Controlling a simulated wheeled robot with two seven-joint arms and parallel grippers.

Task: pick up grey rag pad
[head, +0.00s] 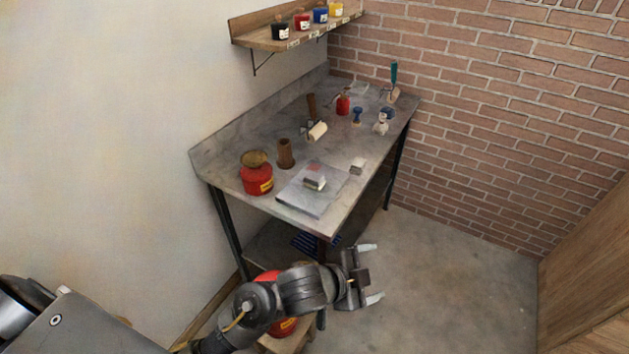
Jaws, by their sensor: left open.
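A small light-grey pad (357,166) lies on the metal bench near its front right edge; it looks like the grey rag pad, though it is too small to be certain. A grey slab (328,198) lies left of it, with a pale block with a reddish top (315,178) on it. My left gripper (371,273) is open and empty, in front of the bench and apart from both. Its fingers point right in the picture. My right gripper is not in view.
The bench (222,158) also holds a red can (256,177), a brown cylinder (285,154), a white roller (317,131) and a red bottle (343,104). A shelf (262,38) with several ink jars hangs above. The floor (450,290) to the right is clear.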

